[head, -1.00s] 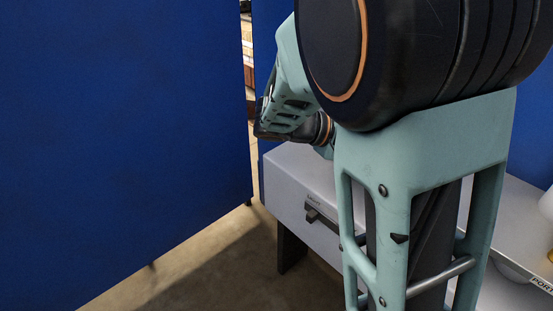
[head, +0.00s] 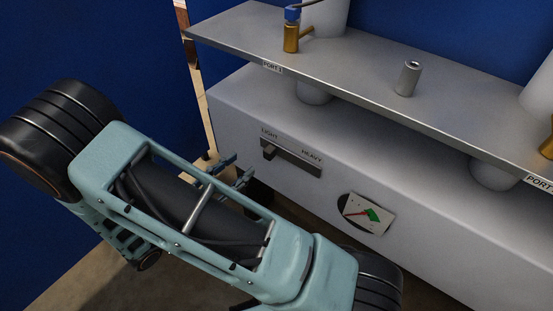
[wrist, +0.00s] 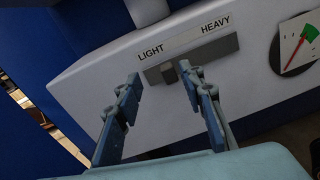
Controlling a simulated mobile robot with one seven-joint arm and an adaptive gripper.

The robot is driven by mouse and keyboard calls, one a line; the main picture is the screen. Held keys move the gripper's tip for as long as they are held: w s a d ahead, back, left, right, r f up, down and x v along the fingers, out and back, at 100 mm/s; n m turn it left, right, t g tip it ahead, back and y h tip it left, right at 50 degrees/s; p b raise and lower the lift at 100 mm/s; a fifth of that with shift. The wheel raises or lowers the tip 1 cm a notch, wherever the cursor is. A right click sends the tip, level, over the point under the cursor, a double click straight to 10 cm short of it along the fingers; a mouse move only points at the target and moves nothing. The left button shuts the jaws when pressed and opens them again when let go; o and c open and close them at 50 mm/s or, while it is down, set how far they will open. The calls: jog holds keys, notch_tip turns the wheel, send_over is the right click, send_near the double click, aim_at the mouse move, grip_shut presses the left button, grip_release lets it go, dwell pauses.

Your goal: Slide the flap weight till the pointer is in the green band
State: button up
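The slider weight, a dark knob (head: 269,151), sits near the LIGHT end of its slotted track (head: 300,161) on the grey cabinet front. In the wrist view the knob (wrist: 168,73) shows between the fingertips. The dial (head: 365,213) is lower right of the track. Its red pointer (head: 354,213) extends left of the green patch (head: 374,215), not lying along it. The dial also shows in the wrist view (wrist: 298,44). My gripper (wrist: 160,75) is open, its two fingers apart before the LIGHT end. I cannot tell whether a finger touches the knob.
The shelf (head: 350,72) above overhangs the cabinet (head: 240,115) and bears a metal cylinder (head: 408,78) and a brass fitting (head: 291,37). A blue partition (head: 60,40) stands at left. The front between track and dial is clear.

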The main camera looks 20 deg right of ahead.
aim_at(266, 153)
jog(key=w+d+f, duration=0.1)
jog(key=d, duration=0.2)
jog(key=w+d+f+n+b, duration=0.1)
jog(key=w+d, duration=0.1)
jog(key=w+d+f+n+t, duration=0.1)
jog(key=w+d, duration=0.1)
jog(key=d, duration=0.1)
jog(key=shift+w+d+b, duration=0.1)
jog(key=shift+d+b, duration=0.25)
jog(key=shift+b, duration=0.05)
grip_shut()
dwell(0.3)
